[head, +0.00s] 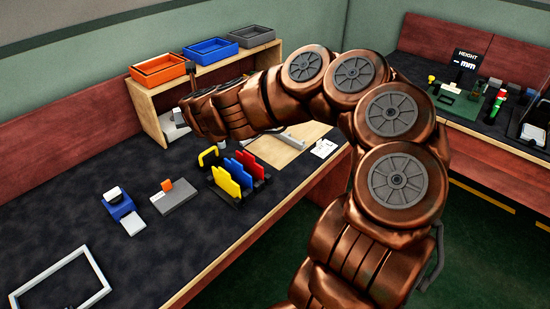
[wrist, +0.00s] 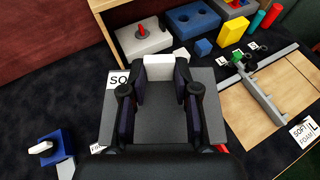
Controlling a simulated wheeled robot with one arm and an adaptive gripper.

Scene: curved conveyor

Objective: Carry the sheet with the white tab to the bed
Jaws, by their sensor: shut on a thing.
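My gripper (wrist: 161,82) is shut on the white tab (wrist: 165,60), with one dark finger on each side of it. A flat grey sheet (wrist: 205,95) shows under and around the fingers in the wrist view; its near part is hidden by my gripper. How high the sheet is above the table I cannot tell. In the head view my gripper end (head: 188,114) is in front of the wooden shelf, and the sheet is not clearly visible there. A tan board (wrist: 262,110) with a grey bar lies to the right; whether it is the bed I cannot tell.
A rack holds yellow, blue and red sheets (head: 238,176). A wooden shelf (head: 150,105) carries orange, blue and grey bins. A blue block (head: 121,208), a grey block (head: 173,195) and a pale rectangular frame (head: 98,273) are on the dark table, with free room between them.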

